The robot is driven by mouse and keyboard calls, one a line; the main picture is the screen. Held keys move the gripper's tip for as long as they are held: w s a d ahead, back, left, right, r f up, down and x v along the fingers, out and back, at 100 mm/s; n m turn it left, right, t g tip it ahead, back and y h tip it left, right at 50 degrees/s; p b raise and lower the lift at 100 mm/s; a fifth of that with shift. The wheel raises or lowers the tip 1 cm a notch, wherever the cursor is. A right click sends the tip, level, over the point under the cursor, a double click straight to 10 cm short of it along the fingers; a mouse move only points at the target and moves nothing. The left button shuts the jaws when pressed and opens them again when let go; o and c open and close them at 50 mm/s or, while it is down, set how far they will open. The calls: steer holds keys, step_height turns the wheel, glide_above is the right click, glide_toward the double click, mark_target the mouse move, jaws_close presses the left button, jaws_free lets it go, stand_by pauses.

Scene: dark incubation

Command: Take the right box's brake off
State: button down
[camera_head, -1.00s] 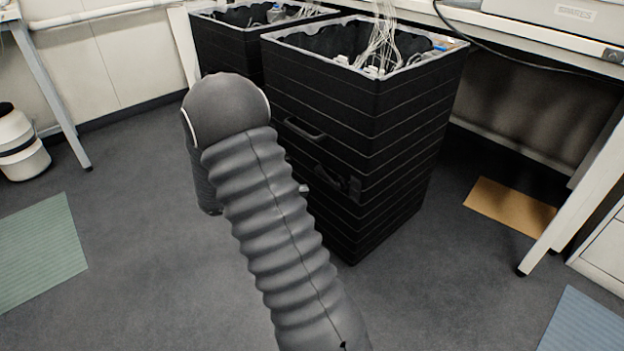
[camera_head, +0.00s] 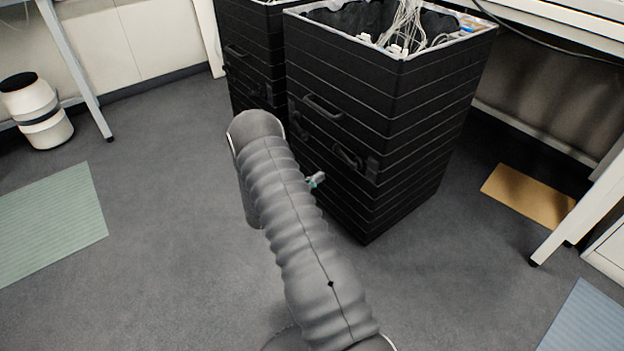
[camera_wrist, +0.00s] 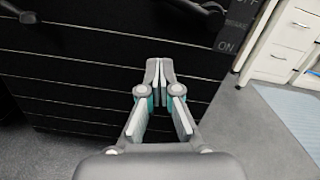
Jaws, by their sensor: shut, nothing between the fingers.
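The right box (camera_head: 400,130) is a tall black slatted bin, open at the top. On its front is a grip handle (camera_head: 322,107). Lower and to the right is a dark brake lever (camera_head: 348,157) beside a small dark plate (camera_head: 372,168). In the wrist view the plate (camera_wrist: 237,25) reads "OFF", "BRAKE" and "ON" from top to bottom. The lever (camera_wrist: 200,6) is cut by the top edge, so its setting is unclear. My gripper (camera_wrist: 159,66) is shut and empty before the slats, below the lever. In the head view its tip (camera_head: 316,180) shows past my arm.
The left box (camera_head: 252,50) stands close beside the right box. White cables (camera_head: 405,25) rise from the right box. A desk leg (camera_head: 560,225) and a tan mat (camera_head: 528,195) are to the right. The floor at left is clear up to a green mat (camera_head: 50,220).

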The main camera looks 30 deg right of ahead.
mark_target(345, 157)
steer(key=shift+w+d+r+p, duration=0.25)
steer(key=shift+d+r, duration=0.5)
steer(key=shift+d, duration=0.3)
steer(key=shift+w+d+r+p, duration=0.25)
steer(key=shift+d+r, duration=0.45)
steer(key=shift+d, duration=0.4)
steer(key=shift+w+d+r+p, duration=0.25)
steer(key=shift+d+r, duration=0.5)
steer(key=shift+d, duration=0.3)
